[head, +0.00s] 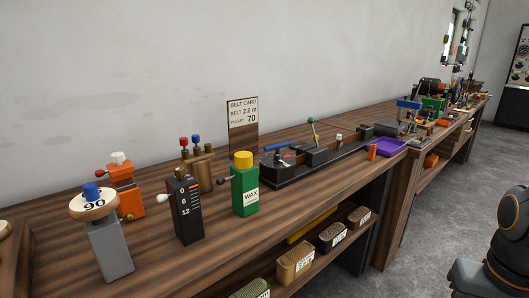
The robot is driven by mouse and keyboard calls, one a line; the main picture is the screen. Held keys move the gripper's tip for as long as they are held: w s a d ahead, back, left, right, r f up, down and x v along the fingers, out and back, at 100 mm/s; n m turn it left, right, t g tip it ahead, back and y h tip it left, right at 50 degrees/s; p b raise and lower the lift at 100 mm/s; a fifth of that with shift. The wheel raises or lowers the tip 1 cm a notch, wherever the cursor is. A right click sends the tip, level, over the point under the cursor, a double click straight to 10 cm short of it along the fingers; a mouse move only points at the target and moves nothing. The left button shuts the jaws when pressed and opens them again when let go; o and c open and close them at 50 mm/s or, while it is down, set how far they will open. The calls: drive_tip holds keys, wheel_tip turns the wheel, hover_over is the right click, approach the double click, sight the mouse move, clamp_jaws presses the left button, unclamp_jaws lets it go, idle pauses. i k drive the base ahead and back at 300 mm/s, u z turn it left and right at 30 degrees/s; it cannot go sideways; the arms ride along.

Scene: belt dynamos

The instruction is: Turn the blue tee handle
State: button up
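A blue bar-shaped handle (277,147) lies across the near end of a long black bench device (325,158) on the wooden workbench. It looks like the tee handle, but its stem is too small to make out. Another blue piece (408,103) sits farther along the bench, too small to tell its shape. My gripper is not in view. A dark arm link with orange rings, likely mine, shows at the right edge, well apart from the blue handle.
A purple tray (378,147) lies right of the black device. Grey floor is clear in front.

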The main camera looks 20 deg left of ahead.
sight(278, 146)
drive_tip(key=k, duration=0.35)
drive_tip(key=u, duration=1.45)
drive_tip(key=i, duration=0.3)
drive_tip(key=u, duration=0.05)
